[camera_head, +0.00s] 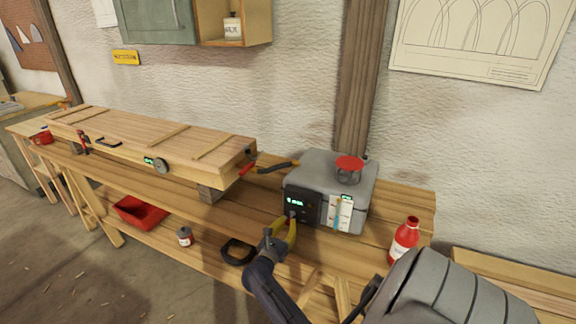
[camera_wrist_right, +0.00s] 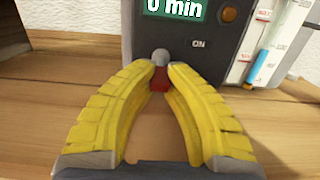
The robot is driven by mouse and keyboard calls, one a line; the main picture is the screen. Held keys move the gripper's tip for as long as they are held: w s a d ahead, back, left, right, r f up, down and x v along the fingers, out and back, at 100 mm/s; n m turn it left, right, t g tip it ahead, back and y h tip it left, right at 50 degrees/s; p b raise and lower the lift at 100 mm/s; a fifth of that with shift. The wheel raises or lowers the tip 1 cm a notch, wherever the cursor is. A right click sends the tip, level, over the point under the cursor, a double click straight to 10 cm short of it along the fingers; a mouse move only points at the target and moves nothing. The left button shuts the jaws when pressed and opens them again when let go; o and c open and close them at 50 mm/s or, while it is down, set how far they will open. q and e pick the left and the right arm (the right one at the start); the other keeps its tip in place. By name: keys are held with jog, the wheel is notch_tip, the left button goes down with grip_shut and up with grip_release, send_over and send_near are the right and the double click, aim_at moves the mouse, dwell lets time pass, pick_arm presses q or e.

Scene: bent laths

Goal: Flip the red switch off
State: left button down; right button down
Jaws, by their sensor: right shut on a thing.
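The red switch (camera_wrist_right: 159,80) shows in the right wrist view as a short red lever with a round grey tip. It is on the dark front panel (camera_wrist_right: 192,55) of a grey machine (camera_head: 326,170), left of an "ON" label. My right gripper (camera_head: 290,226), with yellow fingers, is at this panel in the head view. In the right wrist view its fingertips (camera_wrist_right: 159,72) are closed in around the lever. The fingers partly hide the switch's base. My left gripper is in neither view.
The panel's display (camera_wrist_right: 173,7) reads "0 min". A red bottle (camera_head: 404,240) stands right of the machine on the wooden bench (camera_head: 400,205). A long wooden box (camera_head: 150,142) lies to the left. A black ring-like object (camera_head: 238,252) lies near the right gripper.

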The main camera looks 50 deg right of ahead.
jog(key=shift+f, duration=0.15)
dwell(0.3)
jog(key=c, duration=1.2)
grip_release()
jog(key=shift+c, duration=0.2)
jog(key=shift+a, duration=0.1)
jog(key=r+v, duration=0.1)
jog(key=v, duration=1)
jog(key=shift+a+f, duration=0.4)
jog(key=shift+f, duration=0.1)
jog(key=shift+s, duration=0.15)
